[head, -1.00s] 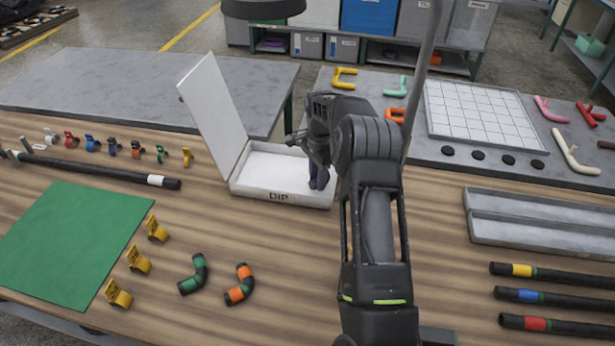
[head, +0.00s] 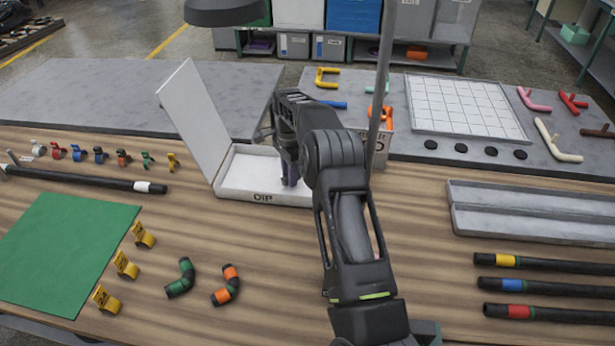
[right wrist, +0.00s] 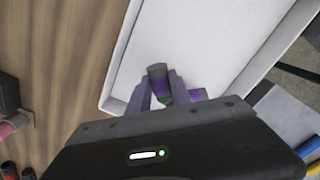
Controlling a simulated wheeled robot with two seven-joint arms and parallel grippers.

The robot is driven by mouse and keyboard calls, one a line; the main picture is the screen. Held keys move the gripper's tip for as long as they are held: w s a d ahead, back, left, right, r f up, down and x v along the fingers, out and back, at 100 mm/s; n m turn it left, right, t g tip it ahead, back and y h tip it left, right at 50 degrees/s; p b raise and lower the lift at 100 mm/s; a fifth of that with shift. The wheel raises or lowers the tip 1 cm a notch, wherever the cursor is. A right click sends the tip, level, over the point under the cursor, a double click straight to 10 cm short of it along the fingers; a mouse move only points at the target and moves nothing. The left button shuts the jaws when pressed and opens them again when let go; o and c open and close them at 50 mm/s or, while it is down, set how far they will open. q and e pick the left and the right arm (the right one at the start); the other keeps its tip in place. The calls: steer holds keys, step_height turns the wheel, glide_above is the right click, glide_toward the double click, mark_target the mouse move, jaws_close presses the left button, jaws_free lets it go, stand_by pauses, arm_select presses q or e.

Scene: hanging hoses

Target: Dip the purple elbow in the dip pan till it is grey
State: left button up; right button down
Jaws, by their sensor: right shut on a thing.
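The dip pan (head: 232,192) is a white, shallow tray with its lid standing open at its left and "DIP" on its front wall. My right gripper (head: 290,178) reaches into the right part of the pan. In the right wrist view its fingers (right wrist: 157,96) are shut on the purple elbow (right wrist: 157,77). The elbow shows purple with darker grey end parts and a green spot between the fingers. It is over the white pan floor (right wrist: 205,45); I cannot tell whether it touches it. In the head view my gripper mostly hides the elbow. My left gripper is out of view.
A green elbow (head: 180,278) and an orange elbow (head: 226,285) lie in front of the pan. A green mat (head: 65,255) and several yellow clips stand at left. A grey channel tray (head: 530,212) and banded black hoses (head: 540,287) lie at right.

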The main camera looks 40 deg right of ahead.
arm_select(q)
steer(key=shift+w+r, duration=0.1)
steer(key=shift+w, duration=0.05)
arm_select(e)
steer(key=shift+w+a+r, duration=0.1)
steer(key=shift+w+a, duration=0.55)
steer(key=shift+w, duration=0.15)
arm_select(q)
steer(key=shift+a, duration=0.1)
